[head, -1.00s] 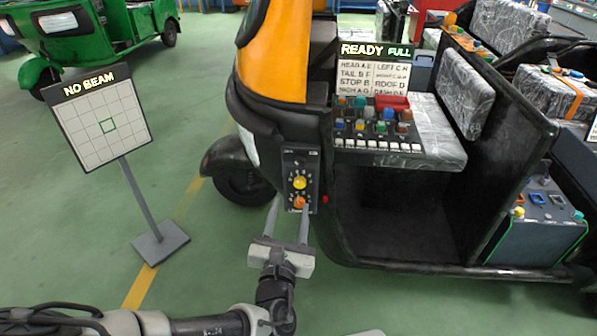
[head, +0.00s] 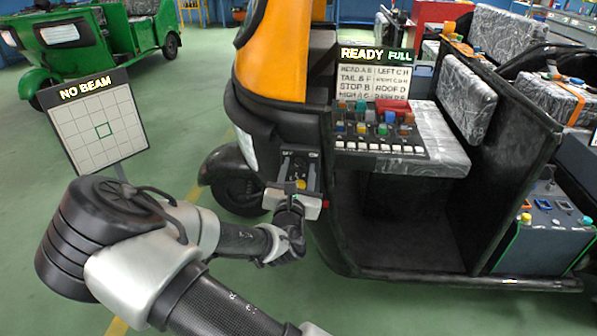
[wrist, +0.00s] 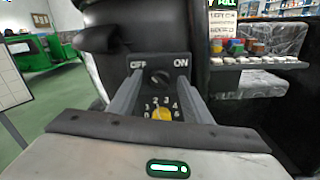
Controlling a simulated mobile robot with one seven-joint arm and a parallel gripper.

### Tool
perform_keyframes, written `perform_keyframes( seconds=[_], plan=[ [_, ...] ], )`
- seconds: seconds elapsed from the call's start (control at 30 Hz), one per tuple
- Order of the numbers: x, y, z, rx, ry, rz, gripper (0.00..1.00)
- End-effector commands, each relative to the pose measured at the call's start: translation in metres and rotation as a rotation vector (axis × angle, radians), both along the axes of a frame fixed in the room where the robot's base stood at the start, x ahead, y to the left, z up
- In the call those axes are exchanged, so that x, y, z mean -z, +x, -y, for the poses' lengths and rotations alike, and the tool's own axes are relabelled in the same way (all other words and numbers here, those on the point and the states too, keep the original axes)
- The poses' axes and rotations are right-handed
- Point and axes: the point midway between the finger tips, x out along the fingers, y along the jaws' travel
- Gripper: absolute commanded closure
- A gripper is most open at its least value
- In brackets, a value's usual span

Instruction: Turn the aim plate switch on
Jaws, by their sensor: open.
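The switch panel (head: 300,163) is a dark box on the front of the orange and black rickshaw. In the wrist view it has a black rotary switch (wrist: 159,77) between the words OFF and ON. A yellow knob (wrist: 162,114) with numbers around it sits below, partly hidden by my gripper's body. My gripper (wrist: 160,80) is open, with one finger on each side of the black switch. I cannot tell whether the fingers touch it. The aim plate (head: 98,125) is a white grid board with a green square, reading NO BEAM.
A console (head: 378,130) with coloured buttons and a READY FULL sign (head: 376,53) stands on the rickshaw seat, right of the panel. A green rickshaw (head: 90,45) is at the back left. Open green floor lies at the left.

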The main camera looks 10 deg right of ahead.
Motion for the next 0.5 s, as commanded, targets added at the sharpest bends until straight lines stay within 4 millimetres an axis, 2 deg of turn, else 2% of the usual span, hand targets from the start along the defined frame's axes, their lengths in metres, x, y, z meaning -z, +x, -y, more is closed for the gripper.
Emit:
perform_keyframes(
  seconds=[0.27, 0.37, 0.5],
  plan=[
    [-0.0001, 0.0019, 0.0005, 0.000, 0.000, 0.000, 0.55],
    [-0.0001, 0.0017, 0.0005, 0.000, 0.000, 0.000, 0.69],
    [0.0000, 0.0016, 0.0004, 0.000, 0.000, 0.000, 0.92]
  ],
)
